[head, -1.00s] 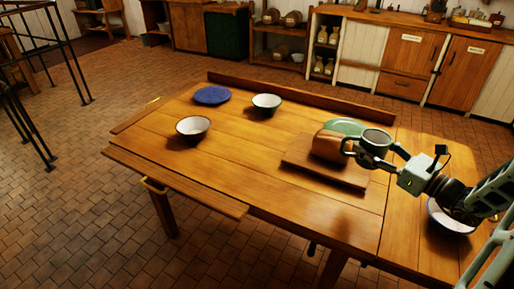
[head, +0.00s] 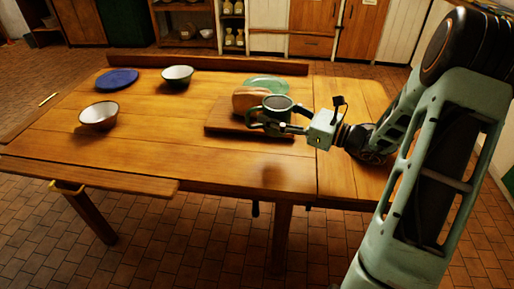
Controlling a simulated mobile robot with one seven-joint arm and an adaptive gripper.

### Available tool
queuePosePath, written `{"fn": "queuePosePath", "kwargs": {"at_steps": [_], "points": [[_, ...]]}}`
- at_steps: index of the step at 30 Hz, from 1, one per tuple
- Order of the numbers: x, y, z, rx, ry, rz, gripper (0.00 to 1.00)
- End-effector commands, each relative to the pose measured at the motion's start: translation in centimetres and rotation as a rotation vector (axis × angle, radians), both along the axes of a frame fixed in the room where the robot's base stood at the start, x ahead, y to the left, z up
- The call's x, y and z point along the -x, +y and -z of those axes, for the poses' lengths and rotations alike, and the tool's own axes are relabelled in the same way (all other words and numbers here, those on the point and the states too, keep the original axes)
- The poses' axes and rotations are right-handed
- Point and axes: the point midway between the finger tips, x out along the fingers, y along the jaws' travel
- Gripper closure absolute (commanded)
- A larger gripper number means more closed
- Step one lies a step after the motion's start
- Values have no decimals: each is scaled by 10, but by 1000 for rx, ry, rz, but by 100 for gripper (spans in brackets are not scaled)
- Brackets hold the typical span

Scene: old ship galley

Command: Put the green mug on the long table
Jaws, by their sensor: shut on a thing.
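The green mug (head: 278,114) is upright in my gripper (head: 285,127), held above the long table (head: 150,141) in the head view. My gripper reaches in from the right and is shut on the mug; its fingertips are partly hidden against the mug. A dark shadow lies on the bare table below, so the mug appears clear of the surface. In the picture the mug overlaps the cutting board (head: 222,117) and the bread (head: 245,99).
A green plate (head: 267,83) lies behind the bread. A blue plate (head: 117,79) and two white bowls (head: 177,74) (head: 99,117) stand at the left. The table's middle and front are clear. My arm covers part of the right end.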

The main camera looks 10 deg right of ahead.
Motion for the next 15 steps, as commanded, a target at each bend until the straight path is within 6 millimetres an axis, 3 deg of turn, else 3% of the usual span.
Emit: {"fn": "queuePosePath", "kwargs": {"at_steps": [1,6,15], "points": [[7,11,11,-3,4,-3,75],[20,30,41,-3,2,-3,75],[29,44,59,-1,0,-2,75]]}}
